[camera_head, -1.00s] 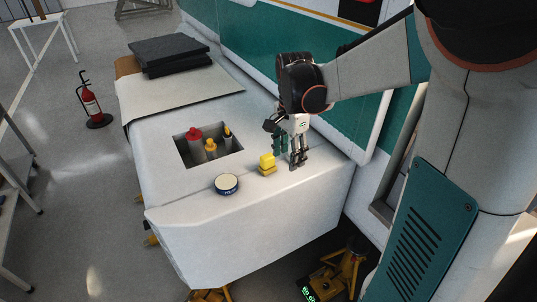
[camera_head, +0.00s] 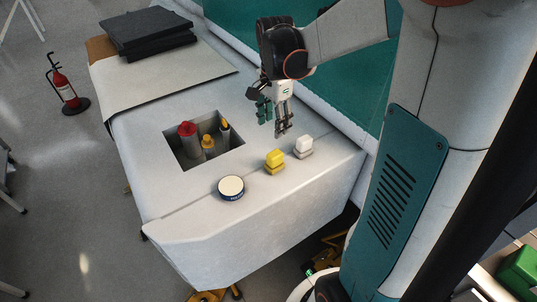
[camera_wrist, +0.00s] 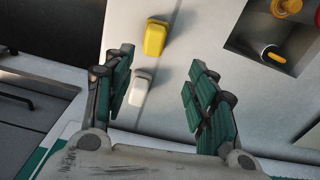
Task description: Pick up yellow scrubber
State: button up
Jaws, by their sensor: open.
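The yellow scrubber (camera_head: 275,161) sits on the white surface, left of a similar white scrubber (camera_head: 304,147). My gripper (camera_head: 275,123) is open and empty, above the surface and behind the two scrubbers. In the wrist view, the yellow scrubber (camera_wrist: 156,38) lies beyond the open fingers, near the top of the picture. The white scrubber (camera_wrist: 140,88) shows between my fingers (camera_wrist: 161,80), close to the left one. Neither scrubber appears to be touched by the fingers.
A round tin (camera_head: 231,187) stands left of the yellow scrubber. A square recess (camera_head: 177,154) holds several red and yellow-topped bottles. Dark foam slabs (camera_head: 150,36) lie at the back. A teal panel wall (camera_head: 236,27) rises behind the surface.

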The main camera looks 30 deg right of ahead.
send_over(275, 153)
jog(key=f, duration=0.4)
jog(key=w+f, duration=0.1)
jog(key=f, duration=0.2)
jog(key=shift+s+f, duration=0.15)
jog(key=shift+f, duration=0.9)
jog(key=shift+s+f, duration=0.2)
jog(key=shift+f, duration=0.85)
jog(key=shift+s+f, duration=0.15)
jog(key=shift+f, duration=0.9)
jog(key=c, duration=1.1)
